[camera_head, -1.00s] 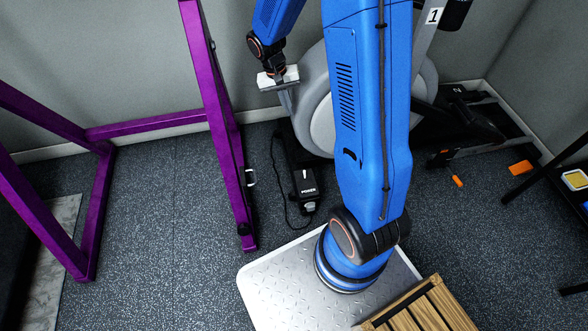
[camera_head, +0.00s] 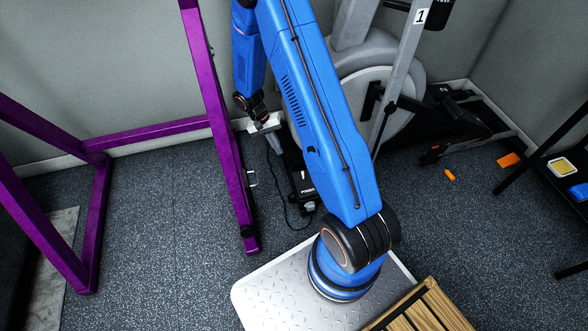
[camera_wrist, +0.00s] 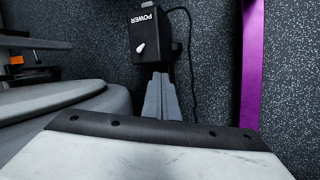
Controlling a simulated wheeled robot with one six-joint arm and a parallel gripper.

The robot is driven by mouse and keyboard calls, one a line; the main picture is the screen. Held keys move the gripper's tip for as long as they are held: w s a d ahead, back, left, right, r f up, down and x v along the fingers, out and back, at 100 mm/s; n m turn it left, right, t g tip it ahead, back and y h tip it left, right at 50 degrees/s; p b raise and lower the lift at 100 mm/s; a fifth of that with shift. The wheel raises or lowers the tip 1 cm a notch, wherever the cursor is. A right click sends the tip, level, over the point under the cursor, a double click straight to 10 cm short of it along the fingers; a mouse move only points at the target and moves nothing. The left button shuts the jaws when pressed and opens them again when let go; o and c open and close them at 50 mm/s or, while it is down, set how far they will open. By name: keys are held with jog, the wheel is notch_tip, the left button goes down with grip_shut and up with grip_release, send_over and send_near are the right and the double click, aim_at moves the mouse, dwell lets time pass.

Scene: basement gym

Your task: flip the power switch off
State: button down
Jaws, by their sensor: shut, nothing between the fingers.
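The power switch is a small white lever (camera_wrist: 140,48) on a black box labelled POWER (camera_wrist: 150,22) in the wrist view. The box is upside down in that picture, and the lever is tilted. In the head view my gripper (camera_head: 274,143) is above and left of the box.
A purple rack post (camera_head: 220,130) stands close on the left of my gripper. The grey exercise bike (camera_head: 385,95) is on the right. A black cable (camera_wrist: 191,50) runs from the box. A wooden crate (camera_head: 425,305) is at the front. Open floor lies left of the box.

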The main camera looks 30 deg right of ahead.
aim_at(303, 174)
jog(key=shift+f, duration=0.15)
jog(key=x, duration=0.9)
jog(key=shift+s+f, duration=0.2)
jog(key=shift+f, duration=0.05)
jog(key=shift+s+d, duration=1)
jog(key=shift+s, duration=0.15)
jog(key=shift+s+d, duration=0.35)
jog(key=shift+s, duration=0.05)
